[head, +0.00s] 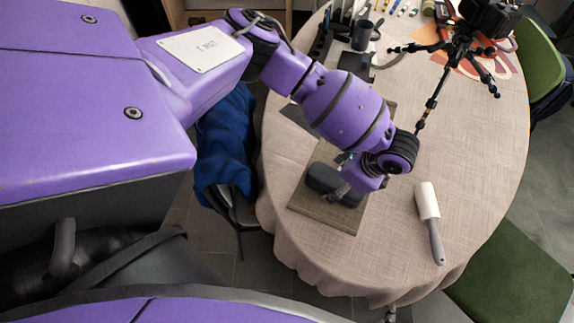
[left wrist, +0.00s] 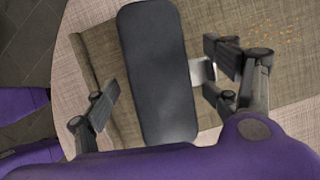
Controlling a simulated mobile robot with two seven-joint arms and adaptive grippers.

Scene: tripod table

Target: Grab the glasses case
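The glasses case (head: 322,179) is a dark grey, rounded, elongated case lying on a brown-green mat (head: 320,219) on the table. In the left wrist view the case (left wrist: 156,60) runs lengthwise through the middle of the picture. My left gripper (head: 350,186) is over the case, partly hiding its right part in the head view. In the left wrist view its fingers (left wrist: 160,92) are apart, one on each side of the case, with visible gaps. It is open and holds nothing. My right gripper is not in view.
The round table (head: 480,150) has a beige cloth. A lint roller (head: 430,215) lies right of the mat. A black tripod (head: 431,103) stands behind it, with a dark mug (head: 362,36) at the back. A chair with blue cloth (head: 226,135) is at the left edge.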

